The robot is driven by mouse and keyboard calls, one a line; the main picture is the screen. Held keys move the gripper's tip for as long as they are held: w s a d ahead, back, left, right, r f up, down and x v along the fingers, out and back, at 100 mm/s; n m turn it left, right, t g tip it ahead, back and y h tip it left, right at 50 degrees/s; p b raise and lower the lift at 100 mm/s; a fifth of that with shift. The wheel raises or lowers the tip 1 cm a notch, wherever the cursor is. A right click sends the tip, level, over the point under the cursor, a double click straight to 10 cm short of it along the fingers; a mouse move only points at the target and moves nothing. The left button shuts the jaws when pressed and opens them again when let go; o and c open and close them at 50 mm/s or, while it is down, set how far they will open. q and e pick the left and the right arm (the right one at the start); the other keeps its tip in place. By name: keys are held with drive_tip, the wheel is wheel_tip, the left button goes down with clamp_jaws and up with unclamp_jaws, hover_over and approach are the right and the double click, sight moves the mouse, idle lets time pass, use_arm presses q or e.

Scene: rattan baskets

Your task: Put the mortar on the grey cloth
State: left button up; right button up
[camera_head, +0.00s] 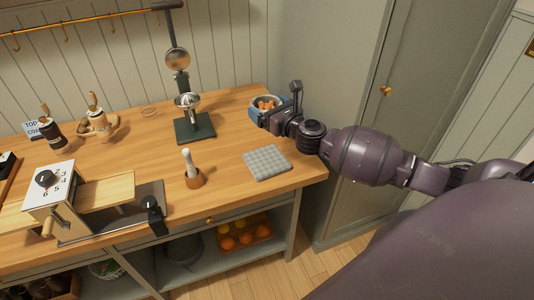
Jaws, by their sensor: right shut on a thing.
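The mortar (194,180) appears to be the small wooden cup with a pale pestle standing in it. It stands upright on the wooden counter, left of the grey cloth (267,162) and apart from it. The cloth lies flat near the counter's front right corner, with nothing on it. My right gripper (274,118) is at the counter's back right, shut on a blue-grey bowl (255,113) of brown round items. Its fingertips are hard to make out against the bowl. My left gripper is out of view.
A dark-based stand with a metal juicer (188,103) stands behind the mortar. A slicer-like device with a dial (60,190) is at the front left. Wooden-handled tools (98,120) stand at the back left. A tall grey cabinet (350,80) bounds the right.

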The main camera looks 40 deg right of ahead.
wheel_tip(320, 180, down, 11)
drive_tip(key=b, duration=0.4)
drive_tip(key=shift+b, duration=0.4)
wheel_tip(320, 180, down, 4)
drive_tip(key=shift+a+b, duration=0.1)
drive_tip(key=shift+b, duration=1.05)
drive_tip(key=shift+f, duration=0.2)
drive_tip(key=shift+r, duration=0.25)
drive_tip(key=shift+f, duration=0.2)
drive_tip(key=o, duration=1)
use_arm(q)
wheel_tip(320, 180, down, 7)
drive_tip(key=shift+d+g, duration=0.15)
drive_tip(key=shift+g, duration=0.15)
